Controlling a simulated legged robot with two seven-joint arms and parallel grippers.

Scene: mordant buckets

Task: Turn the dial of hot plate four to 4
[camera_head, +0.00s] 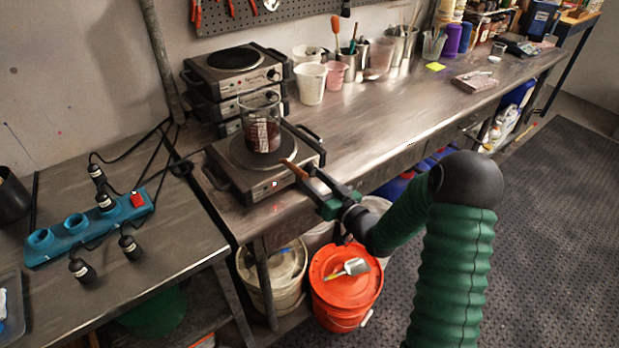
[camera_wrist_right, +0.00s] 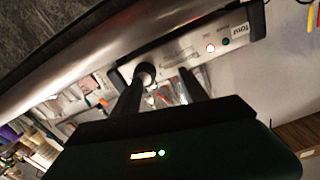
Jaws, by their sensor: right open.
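A hot plate (camera_head: 226,163) stands at the near left end of the metal bench with a glass beaker (camera_head: 262,133) of dark red liquid on it. I cannot read a number on it. My left gripper is out of view.
More hot plates are stacked (camera_head: 232,85) behind. A blue power strip (camera_head: 90,228) with black plugs and cords lies on the left table. A lidded orange bucket (camera_head: 345,275) with a scoop stands below the bench. The bench's middle is largely clear.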

